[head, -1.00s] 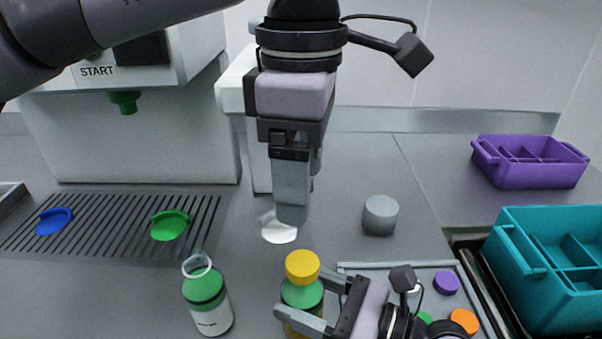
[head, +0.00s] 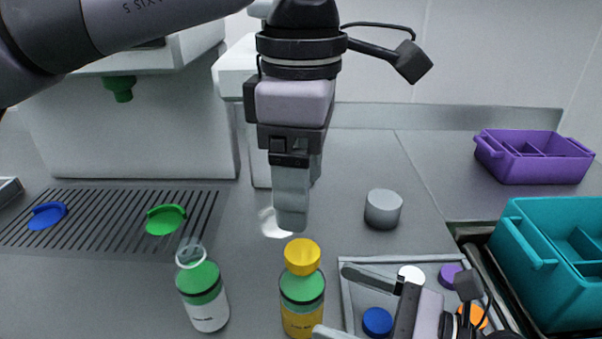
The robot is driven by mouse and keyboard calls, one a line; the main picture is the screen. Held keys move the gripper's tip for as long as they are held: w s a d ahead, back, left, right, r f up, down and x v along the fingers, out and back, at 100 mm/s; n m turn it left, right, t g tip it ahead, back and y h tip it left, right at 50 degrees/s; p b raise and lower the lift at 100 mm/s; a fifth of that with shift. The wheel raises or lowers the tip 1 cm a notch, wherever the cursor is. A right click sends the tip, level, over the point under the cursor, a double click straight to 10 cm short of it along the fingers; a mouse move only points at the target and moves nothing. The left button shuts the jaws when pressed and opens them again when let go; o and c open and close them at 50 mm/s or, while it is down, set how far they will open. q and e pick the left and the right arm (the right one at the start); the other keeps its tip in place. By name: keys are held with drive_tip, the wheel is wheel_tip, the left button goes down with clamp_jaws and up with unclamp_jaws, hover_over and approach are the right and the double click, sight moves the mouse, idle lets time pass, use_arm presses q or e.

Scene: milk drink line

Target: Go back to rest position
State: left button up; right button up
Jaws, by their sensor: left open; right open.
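My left gripper (head: 291,215) points down above the middle of the counter, above a white disc (head: 272,223) that it partly hides. Its fingers are open and nothing shows between them, though they line up in this view. My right gripper (head: 335,300) is low at the bottom right, open and empty, over the grey tray. One finger shows right of the yellow-capped bottle (head: 302,290), the other near its base at the frame's bottom edge. This bottle stands upright with a green band and yellow label. An uncapped bottle (head: 203,292) with green contents and white label stands to its left.
A grey tray (head: 346,287) holds blue (head: 377,321), white, purple and orange caps. A grey cylinder (head: 383,209) stands behind it. Teal (head: 530,262) and purple (head: 530,170) crates are at right. Blue (head: 47,215) and green (head: 166,219) lids lie on the drip grate (head: 110,238) before a machine (head: 130,130).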

use_arm(q)
drive_tip(key=shift+f, duration=0.35)
use_arm(e)
drive_tip(key=shift+s+d, duration=0.25)
drive_tip(key=shift+d, duration=0.2)
